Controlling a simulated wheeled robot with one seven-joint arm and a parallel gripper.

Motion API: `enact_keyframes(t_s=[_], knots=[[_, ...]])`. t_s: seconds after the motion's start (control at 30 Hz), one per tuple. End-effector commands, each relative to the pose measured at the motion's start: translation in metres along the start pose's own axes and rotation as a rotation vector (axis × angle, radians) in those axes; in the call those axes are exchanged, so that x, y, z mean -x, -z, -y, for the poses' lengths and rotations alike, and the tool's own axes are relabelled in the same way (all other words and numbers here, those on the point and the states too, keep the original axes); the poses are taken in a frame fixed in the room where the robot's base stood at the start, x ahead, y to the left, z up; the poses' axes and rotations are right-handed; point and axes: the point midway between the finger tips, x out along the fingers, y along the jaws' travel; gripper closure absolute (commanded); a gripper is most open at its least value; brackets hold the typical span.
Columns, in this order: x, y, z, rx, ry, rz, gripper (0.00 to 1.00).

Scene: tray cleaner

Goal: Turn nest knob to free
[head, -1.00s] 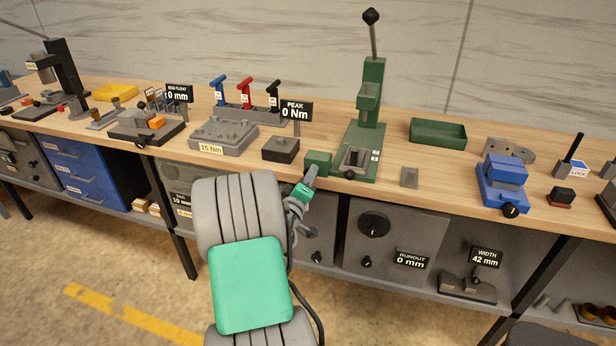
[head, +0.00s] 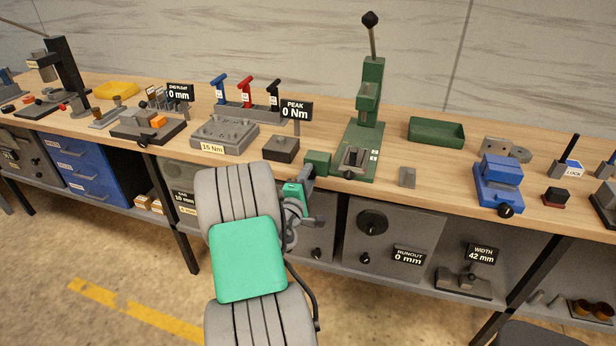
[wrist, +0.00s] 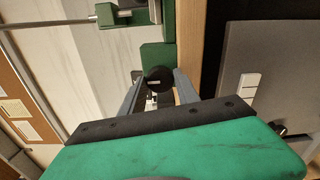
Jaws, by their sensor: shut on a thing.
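The green press (head: 368,110) stands upright on the workbench, with a green block (head: 318,163) at its left side. In the wrist view a round black knob (wrist: 158,76) with a pale mark lies against the green block (wrist: 152,54). My gripper (wrist: 158,88) has its two grey fingers on either side of this knob and is shut on it. Another black knob (head: 349,174) shows at the front of the press base.
A grey plate (head: 407,177) and a green tray (head: 436,132) are right of the press. A dark block (head: 281,148) and the PEAK sign (head: 296,110) are to its left. A blue vise (head: 499,183) stands further right. Grey units fill the shelf below.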

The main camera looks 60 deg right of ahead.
Motion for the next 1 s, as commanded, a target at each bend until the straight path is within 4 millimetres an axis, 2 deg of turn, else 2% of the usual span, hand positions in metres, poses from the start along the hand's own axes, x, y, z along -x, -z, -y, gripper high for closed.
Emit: enact_keyframes(t_s=[0.47, 0.5, 0.73, 1.0], knots=[[0.0, 0.0003, -0.0001, 0.015, -0.001, -0.001, 1.0], [0.0, 0.0002, -0.0001, 0.015, -0.001, -0.001, 0.6], [0.0, 0.0, 0.0001, 0.014, 0.0, 0.0, 0.41], [0.0017, 0.0002, 0.0007, 0.014, 0.0, -0.001, 0.41]])
